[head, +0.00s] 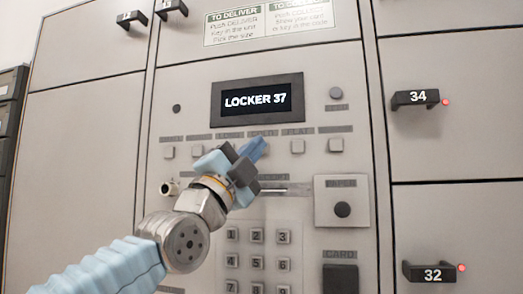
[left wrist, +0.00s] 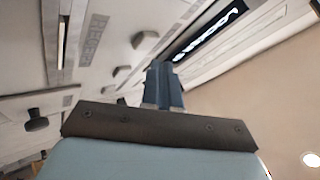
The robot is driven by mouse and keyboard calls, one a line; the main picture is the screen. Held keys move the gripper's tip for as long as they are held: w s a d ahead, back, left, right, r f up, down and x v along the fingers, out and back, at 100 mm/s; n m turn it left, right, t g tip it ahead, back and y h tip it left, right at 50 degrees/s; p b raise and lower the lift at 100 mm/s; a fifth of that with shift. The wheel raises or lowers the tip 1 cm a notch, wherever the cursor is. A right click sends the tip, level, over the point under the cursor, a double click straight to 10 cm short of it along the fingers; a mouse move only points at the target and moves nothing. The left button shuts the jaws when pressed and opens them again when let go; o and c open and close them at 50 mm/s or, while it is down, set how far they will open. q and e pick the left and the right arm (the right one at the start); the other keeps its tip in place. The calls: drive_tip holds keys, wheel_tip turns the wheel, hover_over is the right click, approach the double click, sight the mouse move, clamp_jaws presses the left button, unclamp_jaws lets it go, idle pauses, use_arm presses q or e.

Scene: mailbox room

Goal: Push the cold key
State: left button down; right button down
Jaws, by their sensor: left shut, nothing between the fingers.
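The locker panel has a row of small square keys under a dark screen (head: 257,98) that reads "LOCKER 37". The label (head: 263,133) above my left gripper is too blurred to read surely; the key below it is hidden behind the fingers. My left gripper (head: 256,149) is shut and empty, its blue fingertips at that key's place in the row. I cannot tell whether they touch it. The shut fingertips also show in the left wrist view (left wrist: 163,85), pointing at the panel. My right gripper is not in view.
A key labelled like "FLAT" (head: 297,146) is just right of the fingers. Another key (head: 335,145) is further right. A number keypad (head: 257,255) lies below. Locker doors with handles 34 (head: 416,98) and 32 (head: 430,272) stand at the right, with red lights.

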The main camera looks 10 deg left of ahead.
use_arm(q)
drive_tip(key=shift+s+b, duration=0.6)
drive_tip(key=shift+s, duration=1.75)
